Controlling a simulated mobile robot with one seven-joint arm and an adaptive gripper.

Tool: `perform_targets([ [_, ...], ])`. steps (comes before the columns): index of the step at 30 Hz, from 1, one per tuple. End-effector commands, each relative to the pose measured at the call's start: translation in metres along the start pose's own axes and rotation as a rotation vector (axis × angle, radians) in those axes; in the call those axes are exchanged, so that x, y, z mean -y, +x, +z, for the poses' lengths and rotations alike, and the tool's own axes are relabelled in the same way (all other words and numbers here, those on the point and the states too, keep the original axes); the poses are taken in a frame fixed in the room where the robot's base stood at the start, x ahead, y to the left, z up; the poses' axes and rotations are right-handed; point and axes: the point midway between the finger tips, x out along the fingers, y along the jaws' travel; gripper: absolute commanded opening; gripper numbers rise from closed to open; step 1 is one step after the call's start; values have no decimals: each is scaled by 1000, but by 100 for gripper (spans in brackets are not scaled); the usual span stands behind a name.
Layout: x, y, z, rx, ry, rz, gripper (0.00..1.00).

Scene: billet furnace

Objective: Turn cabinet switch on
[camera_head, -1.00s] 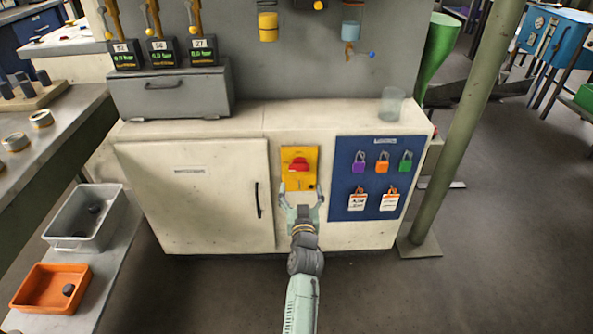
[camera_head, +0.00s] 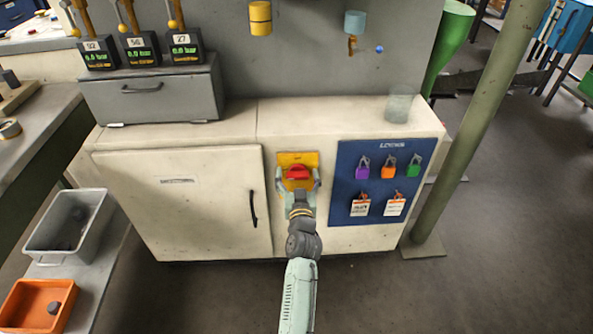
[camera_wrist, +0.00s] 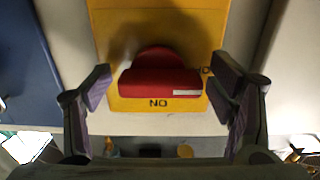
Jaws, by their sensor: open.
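The cabinet switch is a red knob (camera_head: 298,172) on a yellow plate (camera_head: 284,158) on the white cabinet front. In the wrist view the red knob (camera_wrist: 158,82) has its bar lying crosswise, with a white mark near its right end. The letters by it on the yellow plate (camera_wrist: 110,22) read "NO", which is "ON" seen upside down. My gripper (camera_head: 297,178) is open, with one finger on each side of the knob. In the wrist view my gripper (camera_wrist: 160,88) shows gaps between both fingers and the knob. Part of the plate is hidden by my gripper in the head view.
A blue lock board (camera_head: 350,185) with padlocks and tags is close to the right of the switch. A black door handle (camera_head: 254,208) is to the left. A glass (camera_head: 398,105) stands on the cabinet top. A green post (camera_head: 470,130) rises at the right.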

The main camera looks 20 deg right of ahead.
Motion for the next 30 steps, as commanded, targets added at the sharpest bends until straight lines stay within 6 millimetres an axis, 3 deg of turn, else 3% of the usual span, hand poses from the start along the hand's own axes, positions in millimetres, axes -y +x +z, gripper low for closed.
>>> perform_targets([
  [6, 0, 0, 0, 0, 0, 0, 76],
  [27, 0, 0, 0, 0, 1, 0, 29],
  [30, 0, 0, 0, -1, 2, -1, 28],
])
